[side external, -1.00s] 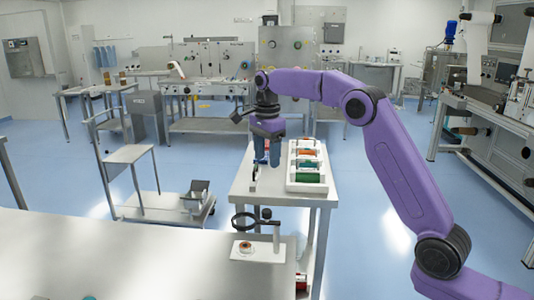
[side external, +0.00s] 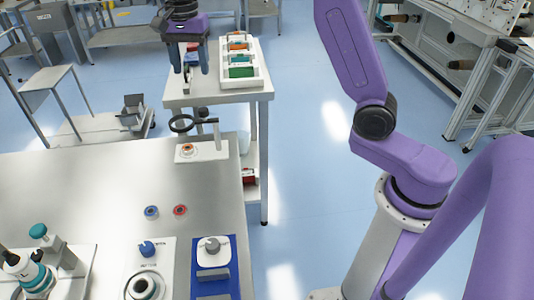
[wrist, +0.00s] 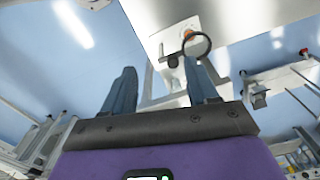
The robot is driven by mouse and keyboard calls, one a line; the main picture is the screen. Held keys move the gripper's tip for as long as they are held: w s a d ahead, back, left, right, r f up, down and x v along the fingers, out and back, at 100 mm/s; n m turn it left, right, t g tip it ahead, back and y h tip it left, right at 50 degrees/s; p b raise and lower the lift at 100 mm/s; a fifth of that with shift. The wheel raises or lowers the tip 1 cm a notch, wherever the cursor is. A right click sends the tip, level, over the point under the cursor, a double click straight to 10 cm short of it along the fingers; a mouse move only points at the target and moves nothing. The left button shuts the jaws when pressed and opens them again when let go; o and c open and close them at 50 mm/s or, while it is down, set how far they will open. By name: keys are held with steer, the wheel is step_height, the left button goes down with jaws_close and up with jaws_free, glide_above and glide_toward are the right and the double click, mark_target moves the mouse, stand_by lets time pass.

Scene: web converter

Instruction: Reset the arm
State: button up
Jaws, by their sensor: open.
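My gripper (side external: 190,62) is at the top of the side external view, pointing down over the left part of the small steel table (side external: 190,98). Its two fingers are apart. In the wrist view my gripper (wrist: 160,88) shows two blue-grey fingers spread wide with nothing between them. A small white and dark item stands on the table behind the fingers in the side view, and I cannot tell whether they touch it. My purple arm runs along the right side of the picture.
A white tray (side external: 256,82) with several coloured rolls stands right of my gripper. A ring magnifier (side external: 182,123) on a white base stands at the far edge of the large steel bench (side external: 100,180). Blue and red rings, a blue-based fixture (side external: 212,285) and other devices occupy its near part.

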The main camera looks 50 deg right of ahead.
steer(key=s+a+f+n, duration=0.1)
steer(key=s+a+n, duration=0.1)
steer(key=s+n, duration=0.55)
steer(key=s+a+f+n, duration=0.15)
steer(key=s+n, duration=0.25)
steer(key=s, duration=0.6)
steer(key=s+d+f+n, duration=0.3)
steer(key=s+n, duration=0.3)
steer(key=s, duration=0.4)
steer(key=s+d+f+n, duration=0.3)
steer(key=s+n, duration=0.3)
steer(key=s, duration=0.3)
steer(key=shift+s+d+n, duration=0.35)
steer(key=shift+d, duration=0.5)
